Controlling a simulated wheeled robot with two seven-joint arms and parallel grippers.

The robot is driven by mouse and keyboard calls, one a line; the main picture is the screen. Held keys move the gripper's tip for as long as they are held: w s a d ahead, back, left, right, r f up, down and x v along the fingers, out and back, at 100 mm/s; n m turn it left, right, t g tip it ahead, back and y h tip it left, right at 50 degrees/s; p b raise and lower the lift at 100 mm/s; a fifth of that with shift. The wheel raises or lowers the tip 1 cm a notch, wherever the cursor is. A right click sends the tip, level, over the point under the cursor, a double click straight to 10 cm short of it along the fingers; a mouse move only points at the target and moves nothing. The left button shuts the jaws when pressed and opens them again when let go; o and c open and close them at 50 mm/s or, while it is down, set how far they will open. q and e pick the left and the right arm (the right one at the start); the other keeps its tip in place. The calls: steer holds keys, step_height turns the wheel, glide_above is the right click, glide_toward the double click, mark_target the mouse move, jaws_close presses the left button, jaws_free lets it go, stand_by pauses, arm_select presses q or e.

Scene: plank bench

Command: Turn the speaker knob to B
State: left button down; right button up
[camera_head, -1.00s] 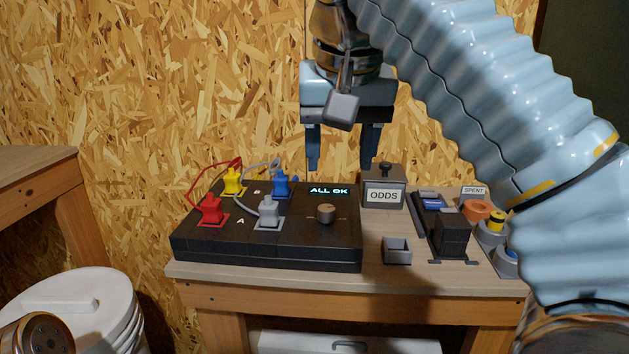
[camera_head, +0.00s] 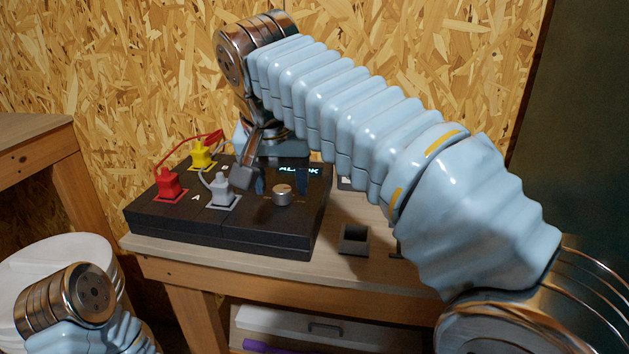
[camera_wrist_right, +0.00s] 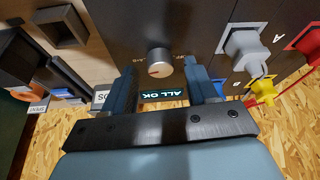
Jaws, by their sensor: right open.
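The speaker knob (camera_head: 283,194) is a small round metal knob on the right part of the black panel box (camera_head: 220,235). It also shows in the right wrist view (camera_wrist_right: 159,62), with a short orange mark on its face; the lettering beside it is too small to read surely. My right gripper (camera_head: 281,180) is open, fingers pointing down, just behind and above the knob. In the right wrist view its two fingers (camera_wrist_right: 161,85) stand apart, with the knob between and just beyond their tips, apparently untouched. My left gripper is out of view; only part of that arm shows.
The panel's display (camera_wrist_right: 163,95) reads ALL OK. Red (camera_head: 170,184), yellow (camera_head: 202,154) and grey (camera_head: 221,189) plugs with cables stand left of the knob. A small open grey box (camera_head: 354,240) is on the bench to the right. My right arm hides the bench's far right.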

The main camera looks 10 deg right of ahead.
steer(key=shift+w+f, duration=0.15)
steer(key=shift+f, duration=0.4)
steer(key=shift+c, duration=0.2)
steer(key=c, duration=1)
steer(key=shift+n, duration=0.3)
steer(key=n+y, duration=0.2)
steer(key=n, duration=0.2)
steer(key=shift+d, duration=0.2)
steer(key=n, duration=0.2)
steer(key=n+g+y, duration=0.1)
steer(key=n, duration=0.2)
steer(key=shift+w+d+y, duration=0.1)
steer(key=shift+y, duration=0.2)
steer(key=shift+n, duration=0.3)
